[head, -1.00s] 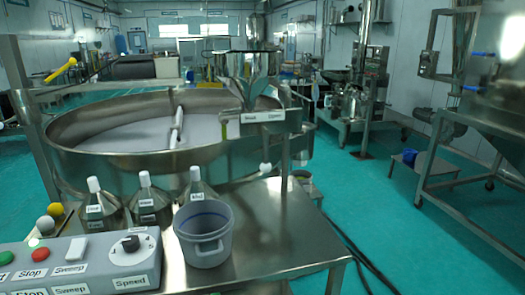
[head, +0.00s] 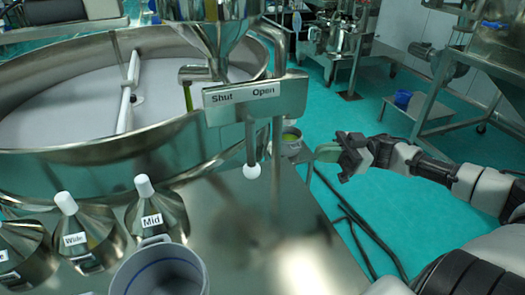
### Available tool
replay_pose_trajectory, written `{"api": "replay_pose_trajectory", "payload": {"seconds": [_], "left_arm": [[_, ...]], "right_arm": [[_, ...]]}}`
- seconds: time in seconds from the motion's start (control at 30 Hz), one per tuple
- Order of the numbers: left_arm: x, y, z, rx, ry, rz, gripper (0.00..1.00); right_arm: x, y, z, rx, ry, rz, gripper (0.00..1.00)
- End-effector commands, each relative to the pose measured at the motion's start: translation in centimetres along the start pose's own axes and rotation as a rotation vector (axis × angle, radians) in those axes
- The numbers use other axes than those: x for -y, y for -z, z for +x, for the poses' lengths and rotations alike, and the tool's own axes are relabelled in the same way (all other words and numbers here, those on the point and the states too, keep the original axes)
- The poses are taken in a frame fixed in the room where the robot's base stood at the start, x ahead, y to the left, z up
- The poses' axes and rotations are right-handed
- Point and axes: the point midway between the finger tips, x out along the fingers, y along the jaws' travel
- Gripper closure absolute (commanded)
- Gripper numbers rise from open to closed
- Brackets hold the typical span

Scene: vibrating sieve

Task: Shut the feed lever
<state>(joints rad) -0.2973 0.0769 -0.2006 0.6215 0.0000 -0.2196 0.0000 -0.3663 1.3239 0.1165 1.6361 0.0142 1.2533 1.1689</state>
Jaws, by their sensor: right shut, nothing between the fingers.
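The feed lever (head: 251,150) is a metal rod with a white ball at its lower end. It hangs roughly straight down below the metal plate (head: 290,102) under the hopper (head: 222,35). The plate is marked "Shut" on the left and "Open" on the right; the rod hangs between the two words, a little nearer "Open". My right gripper (head: 327,153) comes in from the right, shut and empty, to the right of the lever's ball and clear of it. My left gripper is out of view.
The large round sieve (head: 60,100) fills the left. Cone-shaped funnels, one marked "Mid" (head: 157,213), and a grey bucket (head: 158,272) stand on the steel table (head: 235,225) at front. A thin upright post (head: 277,150) stands just right of the lever.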

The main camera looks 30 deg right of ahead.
Motion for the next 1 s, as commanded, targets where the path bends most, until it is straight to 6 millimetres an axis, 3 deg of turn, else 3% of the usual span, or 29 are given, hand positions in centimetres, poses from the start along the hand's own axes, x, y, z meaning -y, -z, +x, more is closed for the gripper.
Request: {"api": "replay_pose_trajectory", "payload": {"seconds": [0.23,0.63,1.0], "left_arm": [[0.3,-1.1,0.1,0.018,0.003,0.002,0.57],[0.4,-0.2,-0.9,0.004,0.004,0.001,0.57],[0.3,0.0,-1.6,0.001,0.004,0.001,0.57]], "right_arm": [[0.0,0.1,3.4,-0.003,-0.001,-0.006,1.00],[-0.1,0.3,9.8,-0.006,-0.002,-0.007,1.00],[-0.1,-2.8,12.3,0.000,-0.005,-0.003,1.00]]}}
